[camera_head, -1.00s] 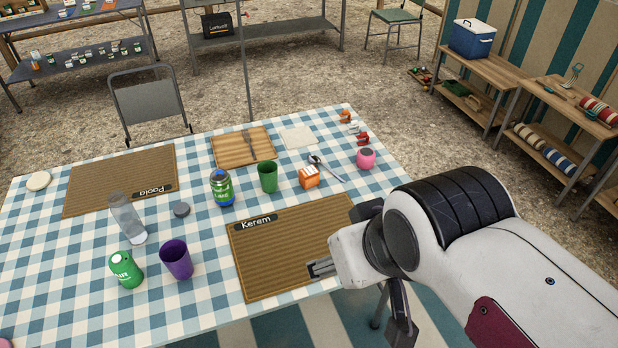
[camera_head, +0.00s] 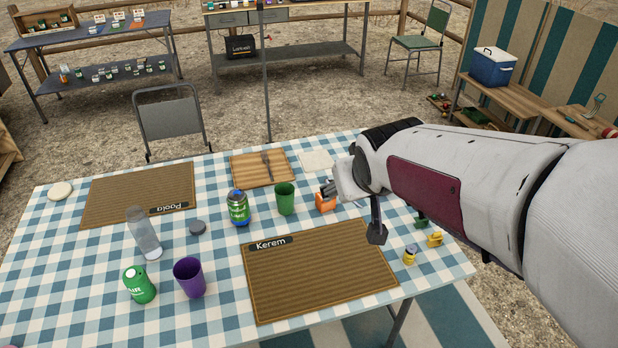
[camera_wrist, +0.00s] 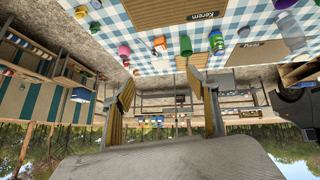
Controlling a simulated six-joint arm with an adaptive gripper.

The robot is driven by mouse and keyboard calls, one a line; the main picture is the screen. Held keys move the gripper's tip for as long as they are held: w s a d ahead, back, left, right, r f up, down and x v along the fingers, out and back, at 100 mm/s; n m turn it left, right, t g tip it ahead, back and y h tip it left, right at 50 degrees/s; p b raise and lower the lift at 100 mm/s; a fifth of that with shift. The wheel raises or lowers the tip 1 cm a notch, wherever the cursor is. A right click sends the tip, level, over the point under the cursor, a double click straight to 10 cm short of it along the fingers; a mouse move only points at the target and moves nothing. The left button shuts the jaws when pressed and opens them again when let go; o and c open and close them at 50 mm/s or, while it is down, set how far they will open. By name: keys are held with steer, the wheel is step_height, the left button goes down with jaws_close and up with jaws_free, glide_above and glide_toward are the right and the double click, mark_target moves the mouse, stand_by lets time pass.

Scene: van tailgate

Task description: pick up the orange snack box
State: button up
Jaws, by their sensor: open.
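The Kerem mat (camera_head: 320,272) lies in front of the box. A green-labelled jar (camera_head: 238,208), a clear bottle (camera_head: 146,238), a purple cup (camera_head: 189,278) and a green can (camera_head: 139,285) stand to the left. A wooden board (camera_head: 262,168) lies behind. My arm covers the table's right side.

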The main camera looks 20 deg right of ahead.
steer(key=w+d+f+t, duration=0.1)
steer(key=w+d+f, duration=0.1)
steer(key=w+f, duration=0.35)
steer(key=w+d+f+n+t, duration=0.1)
steer(key=w+d+f, duration=0.2)
steer(key=w, duration=0.5)
steer(key=w+d+f+t, duration=0.1)
steer(key=w+d+f, duration=0.1)
steer(key=w+f, duration=0.35)
steer(key=w+f+y, duration=0.1)
steer(key=w+f, duration=0.1)
steer(key=f, duration=0.3)
steer(key=w+d+f+t+y, duration=0.1)
steer(key=w+f, duration=0.2)
steer(key=f, duration=0.3)
steer(key=w+f+n+t+y, duration=0.1)
steer(key=w+f, duration=0.1)
steer(key=f, duration=0.4)
steer(key=shift+w+d+y, duration=0.3)
steer(key=shift+d, duration=0.1)
steer(key=shift+s+f, duration=0.1)
steer(key=shift+f, duration=0.55)
steer(key=shift+a, duration=0.1)
steer(key=shift+x, duration=1.3)
